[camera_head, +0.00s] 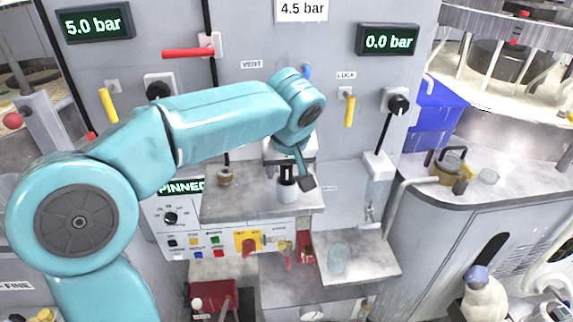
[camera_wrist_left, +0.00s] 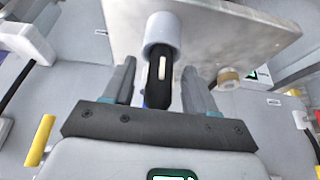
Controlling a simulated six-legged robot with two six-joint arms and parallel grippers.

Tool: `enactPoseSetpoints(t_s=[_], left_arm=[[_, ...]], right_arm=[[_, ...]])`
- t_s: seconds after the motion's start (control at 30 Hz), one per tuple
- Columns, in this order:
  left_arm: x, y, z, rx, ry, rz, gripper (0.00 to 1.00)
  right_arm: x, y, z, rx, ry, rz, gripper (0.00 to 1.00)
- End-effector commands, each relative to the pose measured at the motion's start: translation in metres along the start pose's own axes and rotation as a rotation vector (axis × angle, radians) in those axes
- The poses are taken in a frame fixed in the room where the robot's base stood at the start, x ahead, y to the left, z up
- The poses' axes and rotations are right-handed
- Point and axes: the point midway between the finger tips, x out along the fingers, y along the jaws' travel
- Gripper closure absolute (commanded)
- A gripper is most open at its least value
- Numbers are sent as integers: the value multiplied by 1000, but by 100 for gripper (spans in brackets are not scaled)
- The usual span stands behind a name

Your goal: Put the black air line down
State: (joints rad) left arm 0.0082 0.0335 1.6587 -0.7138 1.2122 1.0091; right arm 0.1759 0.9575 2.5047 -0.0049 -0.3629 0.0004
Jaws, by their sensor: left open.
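A black piece with a pale mark (camera_wrist_left: 161,72), which looks like the end of the black air line, stands in a light grey round holder (camera_wrist_left: 161,32). In the head view the holder (camera_head: 287,193) is on a metal shelf (camera_head: 245,205), with a little of the black piece showing at its top. My left gripper (camera_head: 288,172) is over the holder. In the wrist view its two fingers (camera_wrist_left: 158,68) are open, one on each side of the black piece, with gaps visible. My right gripper is not in view.
A small brass fitting (camera_head: 225,176) sits on the shelf's left part. A panel with buttons and a knob (camera_head: 171,217) is below left. A lower shelf with a clear glass (camera_head: 340,258) is to the right. A red lever (camera_head: 188,53) and yellow handles stick out of the wall.

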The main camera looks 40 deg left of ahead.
Motion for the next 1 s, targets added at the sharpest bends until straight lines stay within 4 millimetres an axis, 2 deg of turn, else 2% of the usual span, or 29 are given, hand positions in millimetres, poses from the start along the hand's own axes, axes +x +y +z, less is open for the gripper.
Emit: enactPoseSetpoints(t_s=[0.17,0.4,0.6,0.77,1.0], left_arm=[[-16,1,-2,0,3,4,43],[-73,1,-2,2,3,6,43],[-110,1,-2,2,2,3,43],[-122,0,-2,1,1,1,43],[-124,0,-1,1,0,0,43]], right_arm=[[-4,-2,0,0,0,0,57],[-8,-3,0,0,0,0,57],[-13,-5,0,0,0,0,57],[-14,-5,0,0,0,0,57],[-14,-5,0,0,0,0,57]])
